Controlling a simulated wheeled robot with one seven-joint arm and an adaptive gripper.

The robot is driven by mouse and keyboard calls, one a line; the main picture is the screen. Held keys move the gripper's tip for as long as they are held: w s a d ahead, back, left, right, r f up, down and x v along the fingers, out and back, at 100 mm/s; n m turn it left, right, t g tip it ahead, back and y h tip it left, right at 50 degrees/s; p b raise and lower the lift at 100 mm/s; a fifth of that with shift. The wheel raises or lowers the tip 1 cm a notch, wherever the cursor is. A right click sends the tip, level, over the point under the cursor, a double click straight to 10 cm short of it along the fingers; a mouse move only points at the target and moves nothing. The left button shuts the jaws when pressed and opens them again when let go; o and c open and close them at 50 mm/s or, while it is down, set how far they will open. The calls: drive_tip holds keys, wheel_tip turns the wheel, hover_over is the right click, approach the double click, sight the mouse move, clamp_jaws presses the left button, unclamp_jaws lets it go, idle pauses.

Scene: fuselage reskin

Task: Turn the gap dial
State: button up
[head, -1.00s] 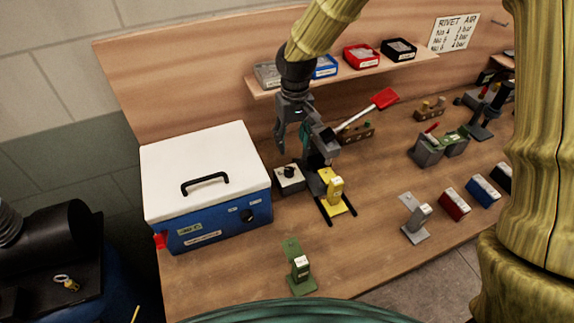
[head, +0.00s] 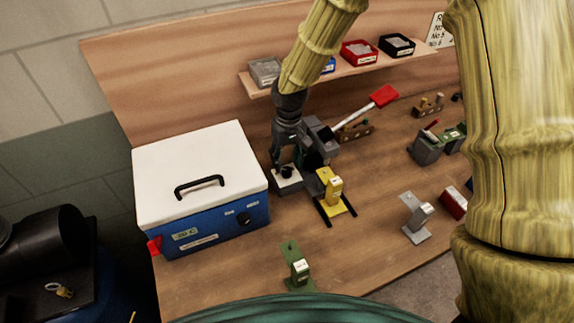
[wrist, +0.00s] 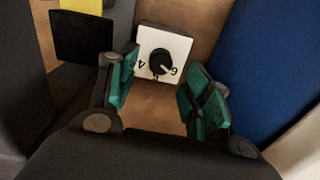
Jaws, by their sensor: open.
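The gap dial is a black knob (wrist: 160,62) on a small box with a white face (wrist: 178,45) marked with the numbers 4 and 6. In the head view the dial box (head: 287,178) stands on the bench between the blue cooler-like box and the yellow-based tool, with my gripper partly over it. My gripper (wrist: 160,100) is open and empty in the wrist view, its two green-padded fingers on either side below the dial. In the head view my gripper (head: 285,160) hangs down right at the dial. I cannot tell whether a finger touches the knob.
A blue box with a white lid (head: 200,170) stands close on the left. A yellow tool (head: 334,190) and a grey lever press with a red handle (head: 384,96) stand close on the right. A green tool (head: 297,268) stands in front. Bare bench lies between them.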

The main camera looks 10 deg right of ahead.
sight(287, 170)
drive_tip(key=shift+f+p, duration=0.55)
drive_tip(key=shift+f, duration=1.6)
drive_tip(key=c, duration=1.1)
